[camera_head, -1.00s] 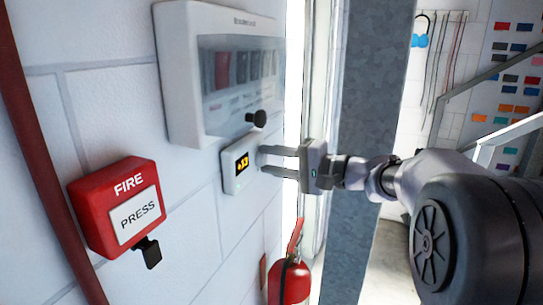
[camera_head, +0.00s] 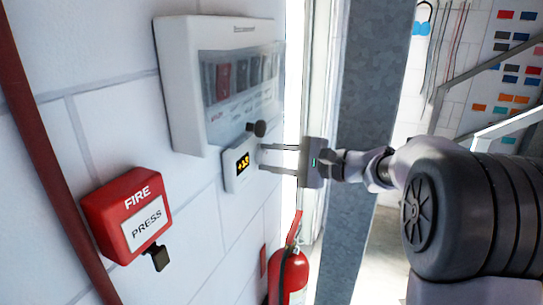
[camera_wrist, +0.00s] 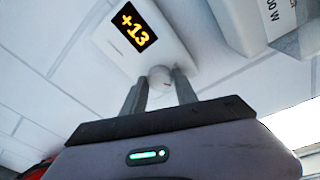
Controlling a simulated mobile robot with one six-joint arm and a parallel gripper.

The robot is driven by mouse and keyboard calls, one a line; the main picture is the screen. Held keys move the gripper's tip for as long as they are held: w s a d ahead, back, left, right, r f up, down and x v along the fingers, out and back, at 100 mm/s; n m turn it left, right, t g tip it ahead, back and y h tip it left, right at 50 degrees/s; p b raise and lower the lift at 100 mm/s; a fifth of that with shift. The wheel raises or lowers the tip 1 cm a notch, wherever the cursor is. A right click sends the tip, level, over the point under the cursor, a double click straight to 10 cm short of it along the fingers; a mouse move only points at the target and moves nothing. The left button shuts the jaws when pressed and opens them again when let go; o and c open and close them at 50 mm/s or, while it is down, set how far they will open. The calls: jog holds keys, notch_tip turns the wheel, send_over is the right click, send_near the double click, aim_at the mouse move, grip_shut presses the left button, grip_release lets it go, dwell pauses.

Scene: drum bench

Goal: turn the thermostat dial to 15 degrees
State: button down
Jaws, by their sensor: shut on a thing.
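The thermostat (camera_head: 231,179) is a small white box on the wall with an orange-lit display (camera_head: 243,163). In the head view the dial is mostly hidden and too small to read.
A white breaker box (camera_head: 183,85) with a clear cover and black knob (camera_head: 257,129) hangs just above the thermostat. A red fire call box (camera_head: 122,205) is at lower left. A red extinguisher (camera_head: 291,276) stands below, beside a grey metal column (camera_head: 362,110).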

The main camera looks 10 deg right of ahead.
dwell(0.3)
jog(key=c, duration=1)
grip_release()
jog(key=shift+o, duration=0.2)
jog(key=p+v, duration=0.1)
jog(key=v, duration=1.6)
jog(key=shift+s, duration=0.2)
jog(key=shift+d+r, duration=0.1)
